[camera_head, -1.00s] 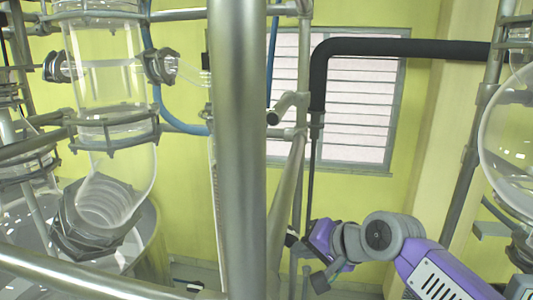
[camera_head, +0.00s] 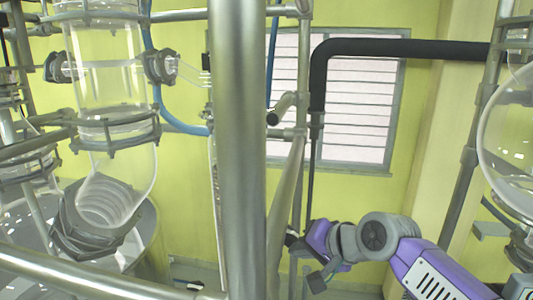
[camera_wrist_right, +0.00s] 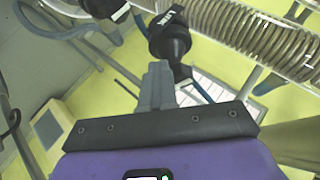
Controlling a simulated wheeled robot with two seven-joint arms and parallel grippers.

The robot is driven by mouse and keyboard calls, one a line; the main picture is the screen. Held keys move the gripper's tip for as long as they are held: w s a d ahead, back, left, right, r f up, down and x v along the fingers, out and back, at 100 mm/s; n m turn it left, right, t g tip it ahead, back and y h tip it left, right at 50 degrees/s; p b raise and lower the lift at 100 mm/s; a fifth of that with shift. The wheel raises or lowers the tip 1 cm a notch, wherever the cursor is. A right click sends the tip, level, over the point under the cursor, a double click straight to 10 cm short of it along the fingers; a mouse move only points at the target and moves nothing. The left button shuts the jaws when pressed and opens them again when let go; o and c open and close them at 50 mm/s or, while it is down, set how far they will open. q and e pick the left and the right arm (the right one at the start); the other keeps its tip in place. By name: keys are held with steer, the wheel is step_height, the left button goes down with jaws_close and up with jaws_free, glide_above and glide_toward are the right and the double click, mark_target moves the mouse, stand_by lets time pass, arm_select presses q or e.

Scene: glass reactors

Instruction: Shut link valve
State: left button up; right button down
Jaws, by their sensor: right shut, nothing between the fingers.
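The link valve (camera_wrist_right: 169,37) is a black fitting with white lettering, in the upper middle of the right wrist view. A dark handle-like part sticks out at its lower right. My right gripper (camera_wrist_right: 157,72) is shut and empty, with its grey fingertips just below the valve in that view. I cannot tell whether they touch it. In the head view, my purple and grey right arm (camera_head: 374,237) comes in from the lower right. Its gripper end is mostly hidden near the metal poles. I cannot make out the valve there. My left gripper is not in view.
A thick metal pole (camera_head: 238,150) blocks the middle of the head view. Glass vessels stand at left (camera_head: 105,65) and right (camera_head: 510,140). A black pipe (camera_head: 400,47) crosses before the window.

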mark_target(290, 238)
steer(key=shift+a+r+p, duration=0.3)
steer(key=shift+r+p, duration=0.15)
steer(key=shift+w+a+r+p, duration=0.25)
steer(key=shift+a+r+p, duration=0.5)
steer(key=shift+p, duration=0.35)
steer(key=shift+s+a, duration=0.15)
steer(key=shift+a, duration=0.1)
steer(key=shift+d+r, duration=0.1)
steer(key=shift+r, duration=0.1)
steer(key=d+r+p, duration=0.1)
steer(key=d+r, duration=0.1)
steer(key=s+d+r+p, duration=0.1)
steer(key=d+r, duration=0.1)
steer(key=shift+p, duration=0.3)
